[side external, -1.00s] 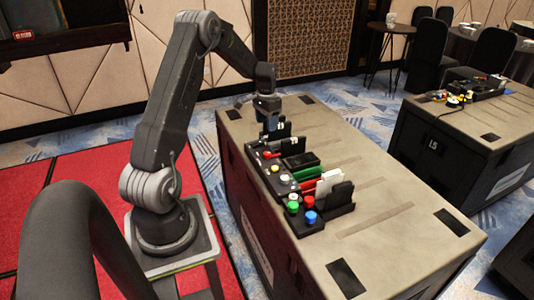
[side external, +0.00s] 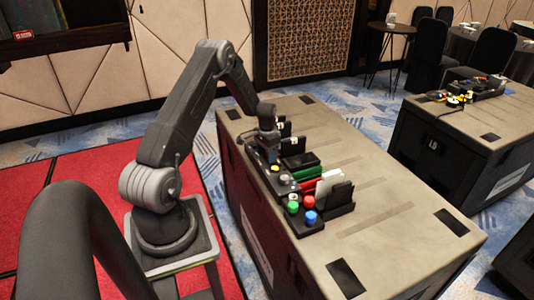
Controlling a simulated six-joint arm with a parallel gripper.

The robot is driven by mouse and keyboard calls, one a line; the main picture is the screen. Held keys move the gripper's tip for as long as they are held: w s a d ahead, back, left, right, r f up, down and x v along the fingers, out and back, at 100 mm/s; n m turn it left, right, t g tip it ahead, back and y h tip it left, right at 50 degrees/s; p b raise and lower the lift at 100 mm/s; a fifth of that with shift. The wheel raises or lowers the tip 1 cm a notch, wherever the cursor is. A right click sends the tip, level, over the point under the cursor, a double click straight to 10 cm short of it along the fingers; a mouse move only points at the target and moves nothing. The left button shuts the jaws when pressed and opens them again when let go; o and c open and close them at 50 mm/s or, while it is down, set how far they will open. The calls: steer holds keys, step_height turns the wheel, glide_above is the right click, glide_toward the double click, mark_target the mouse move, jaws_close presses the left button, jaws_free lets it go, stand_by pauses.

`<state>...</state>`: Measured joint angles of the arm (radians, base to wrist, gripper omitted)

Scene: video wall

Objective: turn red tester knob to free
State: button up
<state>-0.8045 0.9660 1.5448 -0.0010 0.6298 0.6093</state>
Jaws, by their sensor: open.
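A black panel (side external: 283,190) with several coloured controls lies along the near edge of the large grey-topped case (side external: 390,215). My gripper (side external: 271,156) is low over the far end of this panel, pointing down. Its fingers are small and dark here; I cannot tell whether they touch anything. The red tester knob is not clearly visible; my gripper covers the spot at the panel's far end where a red part showed earlier.
A green button (side external: 293,208), a blue button (side external: 311,217) and a red button (side external: 309,202) stand at the panel's near end. White cards (side external: 328,182) stand upright beside them. Black card holders (side external: 293,146) stand close to my gripper. The case top's right side is clear.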

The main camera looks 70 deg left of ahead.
steer(key=c, duration=0.9)
steer(key=shift+n, duration=0.4)
steer(key=n, duration=0.3)
steer(key=shift+n, duration=0.4)
steer(key=n, duration=0.4)
steer(key=shift+n, duration=0.3)
steer(key=n, duration=0.4)
steer(key=shift+n, duration=2.2)
